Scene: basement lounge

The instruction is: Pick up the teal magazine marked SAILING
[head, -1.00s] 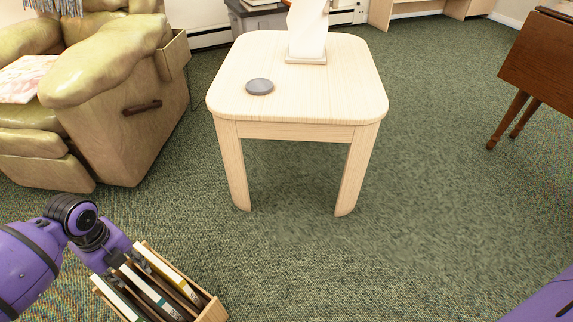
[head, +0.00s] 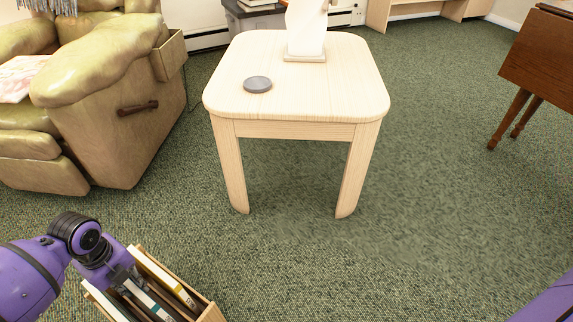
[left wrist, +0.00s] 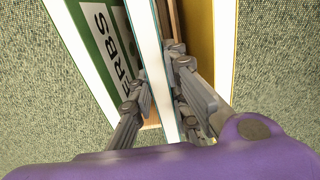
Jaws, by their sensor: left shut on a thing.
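My left gripper (head: 128,285) reaches down into a light wooden rack of magazines (head: 212,312) at the bottom left of the head view. In the left wrist view its fingers (left wrist: 157,75) are shut on a thin upright magazine (left wrist: 150,40) with a white page edge and a narrow teal strip. I take this as the teal magazine; its SAILING marking is not visible. It still stands among the others, and its lower part is hidden. My right gripper is not in view.
A green magazine (left wrist: 95,30) with letters ending "RBS" stands to the left of the held one, and a yellow-brown one (left wrist: 200,35) to the right. A pale wooden table (head: 300,100) stands ahead, a green armchair (head: 100,120) at the left. Carpet between is clear.

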